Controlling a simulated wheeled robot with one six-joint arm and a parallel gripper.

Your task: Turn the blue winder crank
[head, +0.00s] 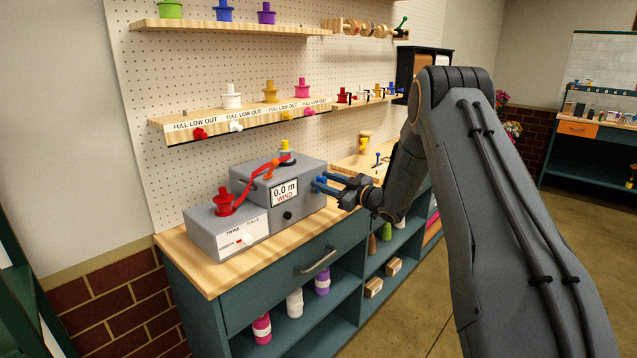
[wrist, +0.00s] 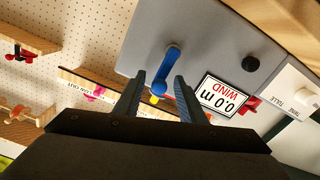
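The grey winder machine (head: 278,185) stands on the wooden counter, its display reading "0.0 m WIND". Its blue crank (wrist: 169,64) sticks out of the grey side panel in the wrist view, where the panel (wrist: 215,40) appears upside down. The crank is small in the head view, partly mixed with my fingers. My gripper (head: 335,186) is at that side of the machine. In the wrist view my gripper (wrist: 158,82) is open, with one finger on each side of the crank's handle end. A gap shows on both sides; I cannot tell whether either finger touches it.
A white switch lever (head: 244,239) and black knob (head: 288,215) are on the front. Shelves with spools (head: 232,96) hang behind. Right of the counter is open floor.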

